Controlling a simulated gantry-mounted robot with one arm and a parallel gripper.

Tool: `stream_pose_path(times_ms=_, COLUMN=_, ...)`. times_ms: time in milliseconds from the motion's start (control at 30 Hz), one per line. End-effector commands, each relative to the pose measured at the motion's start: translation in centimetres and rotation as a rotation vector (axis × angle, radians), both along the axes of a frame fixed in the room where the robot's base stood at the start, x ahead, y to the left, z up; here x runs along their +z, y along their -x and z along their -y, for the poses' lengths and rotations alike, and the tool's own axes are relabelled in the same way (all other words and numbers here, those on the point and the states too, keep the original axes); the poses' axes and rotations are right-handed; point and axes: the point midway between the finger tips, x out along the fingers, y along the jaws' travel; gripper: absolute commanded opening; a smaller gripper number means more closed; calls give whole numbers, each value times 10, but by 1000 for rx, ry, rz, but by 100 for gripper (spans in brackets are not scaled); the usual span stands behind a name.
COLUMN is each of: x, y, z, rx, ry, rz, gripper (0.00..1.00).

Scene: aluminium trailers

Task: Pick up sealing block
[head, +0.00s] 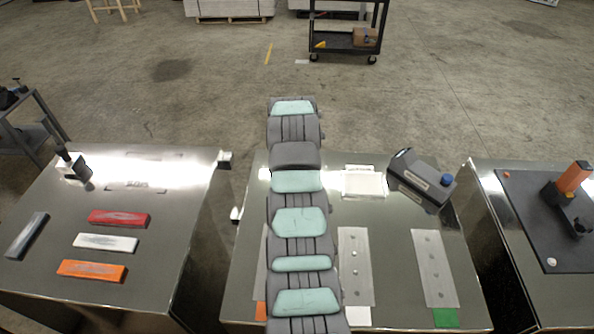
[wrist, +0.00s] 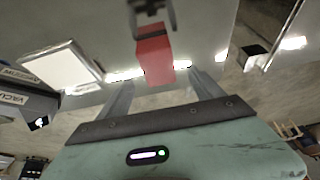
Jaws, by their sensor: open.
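Several slim blocks lie flat and apart on the left metal table: a red block (head: 119,219), a white block (head: 105,242), an orange block (head: 91,271) and a dark grey block (head: 27,236). I cannot tell which one is the sealing block. My gripper (wrist: 160,75) is open in the wrist view, with two grey fingers beyond its teal body. A red block-shaped piece (wrist: 155,55) shows between and beyond the fingers, under a dark part; I cannot tell what it is. In the head view my arm hides the gripper.
The middle table (head: 395,265) carries grey strips, a white pad (head: 363,183) and a dark vacuum device (head: 420,180). A black tool (head: 75,166) stands on the left table. The right table has a dark mat (head: 535,215) with an orange-and-black tool (head: 570,190). Gaps separate the tables.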

Motion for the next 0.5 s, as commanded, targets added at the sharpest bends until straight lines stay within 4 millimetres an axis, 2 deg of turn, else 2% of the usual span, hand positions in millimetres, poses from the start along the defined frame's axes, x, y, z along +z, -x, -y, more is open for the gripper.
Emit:
stream_pose_path(times_ms=300, x=-36, y=-7, z=2, rx=1, ry=1, rz=-5, gripper=76)
stream_pose_path(times_ms=500, x=-47, y=-14, z=2, rx=2, ry=2, rz=0, gripper=76)
